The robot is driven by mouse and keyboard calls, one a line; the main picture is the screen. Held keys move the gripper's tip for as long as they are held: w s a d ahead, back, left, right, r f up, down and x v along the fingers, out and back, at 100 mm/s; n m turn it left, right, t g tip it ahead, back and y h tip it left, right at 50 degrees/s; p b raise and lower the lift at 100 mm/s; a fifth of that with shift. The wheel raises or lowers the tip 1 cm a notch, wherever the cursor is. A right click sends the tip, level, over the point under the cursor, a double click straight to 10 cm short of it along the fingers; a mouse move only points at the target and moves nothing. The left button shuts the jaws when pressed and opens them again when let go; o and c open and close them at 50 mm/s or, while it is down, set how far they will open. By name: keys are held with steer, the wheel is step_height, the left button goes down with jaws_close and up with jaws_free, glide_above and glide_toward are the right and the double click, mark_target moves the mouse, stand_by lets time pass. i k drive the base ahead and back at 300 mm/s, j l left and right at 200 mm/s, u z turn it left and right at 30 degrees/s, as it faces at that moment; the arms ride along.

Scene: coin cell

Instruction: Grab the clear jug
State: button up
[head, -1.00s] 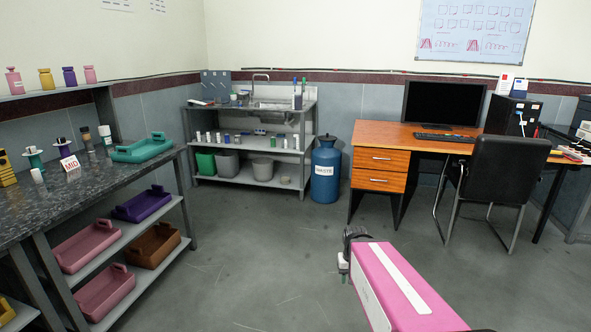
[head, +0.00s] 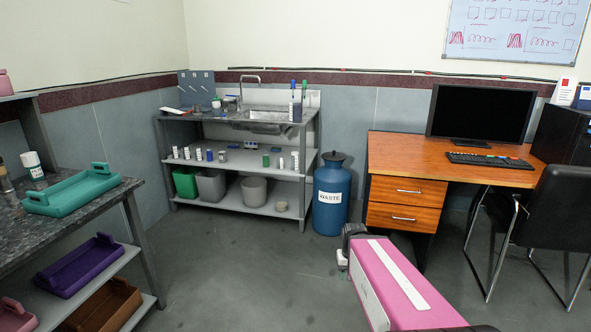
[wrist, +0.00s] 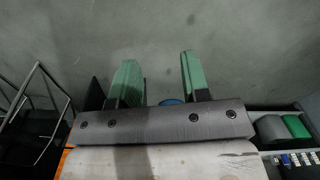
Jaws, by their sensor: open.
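I cannot make out a clear jug for certain in either view. Small items too small to identify stand on the top of the sink bench (head: 180,116), around the sink basin (head: 262,118). My gripper (wrist: 160,75) shows in the wrist view with its two green fingers wide apart and nothing between them. In the head view my gripper (head: 342,262) is small and dark at the end of my pink arm, over open floor, in front of the bench and well away from it.
A wooden desk (head: 405,190) and a black chair (head: 545,210) are at the right. A dark counter (head: 60,235) with a teal tray (head: 75,190) is at the left. The floor between is clear.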

mark_target(296, 107)
steer(key=i, duration=0.9)
steer(key=i+l+u, duration=0.1)
steer(key=i, duration=0.75)
